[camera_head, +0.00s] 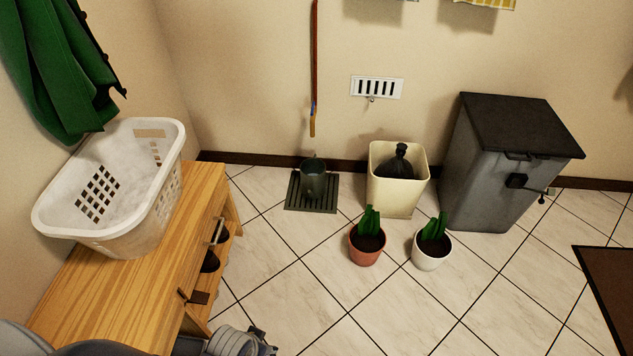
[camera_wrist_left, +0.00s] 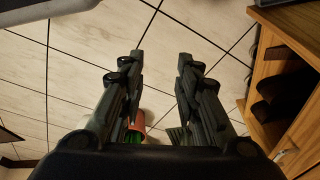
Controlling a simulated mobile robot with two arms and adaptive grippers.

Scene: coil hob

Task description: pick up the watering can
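The watering can (camera_head: 313,180) is dark grey-green. It stands upright on a dark slatted floor grate (camera_head: 297,202) by the back wall, below a hanging red hose. My left gripper (camera_wrist_left: 161,60) is open and empty in the left wrist view, its two dark fingers apart with tiled floor showing between them. In the head view only part of my left wrist and gripper shows at the bottom edge, in front of the bench and well away from the can. I cannot make out the can in the left wrist view. My right gripper is not in view.
A wooden bench (camera_head: 128,292) with a white laundry basket (camera_head: 150,225) stands at left. Right of the can are a cream bin (camera_head: 393,200) and a grey lidded box (camera_head: 480,185). A terracotta pot (camera_head: 366,256) and a white pot (camera_head: 431,258) stand in front. Floor between is clear.

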